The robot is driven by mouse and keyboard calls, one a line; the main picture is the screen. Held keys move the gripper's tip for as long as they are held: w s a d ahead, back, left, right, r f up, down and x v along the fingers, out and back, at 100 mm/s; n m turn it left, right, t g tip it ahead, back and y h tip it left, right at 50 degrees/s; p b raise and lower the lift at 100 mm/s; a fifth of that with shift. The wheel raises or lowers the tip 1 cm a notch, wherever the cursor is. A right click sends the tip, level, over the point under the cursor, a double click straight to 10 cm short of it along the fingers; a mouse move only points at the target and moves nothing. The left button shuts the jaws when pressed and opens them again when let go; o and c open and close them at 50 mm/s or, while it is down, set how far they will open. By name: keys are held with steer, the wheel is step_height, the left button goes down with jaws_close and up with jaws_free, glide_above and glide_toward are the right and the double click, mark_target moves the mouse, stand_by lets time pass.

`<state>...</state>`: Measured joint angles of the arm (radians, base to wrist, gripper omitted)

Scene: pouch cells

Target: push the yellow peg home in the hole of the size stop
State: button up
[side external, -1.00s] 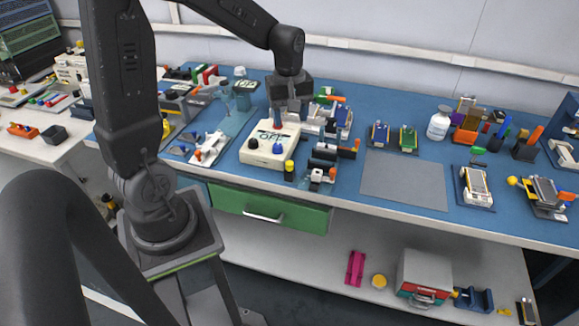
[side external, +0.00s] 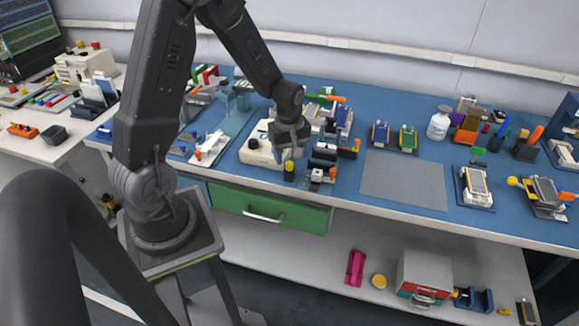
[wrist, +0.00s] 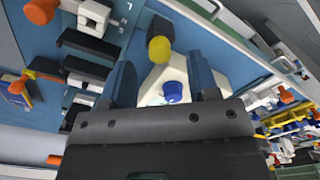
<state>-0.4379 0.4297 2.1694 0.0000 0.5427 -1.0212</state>
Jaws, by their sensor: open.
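The yellow peg (side external: 289,163) stands upright with its yellow top above a dark block (side external: 289,176) at the front of the blue bench, which looks like the size stop. In the wrist view the yellow peg (wrist: 159,49) shows beyond my fingertips, against the dark block (wrist: 161,27). How deep the peg sits in its hole cannot be told. My gripper (side external: 287,152) is open, just above and behind the peg in the side view. In the wrist view my gripper (wrist: 162,76) has its two blue fingers apart with nothing held. The peg appears apart from them.
An off-white box (side external: 256,154) with a blue knob (wrist: 173,91) lies under and behind my gripper. A black clamp fixture with an orange-tipped lever (side external: 356,145) stands close on the right. A bare grey mat (side external: 405,180) lies farther right.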

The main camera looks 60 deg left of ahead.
mark_target(289, 170)
steer(key=shift+f, duration=1.35)
steer(key=shift+c, duration=0.5)
steer(key=c, duration=0.9)
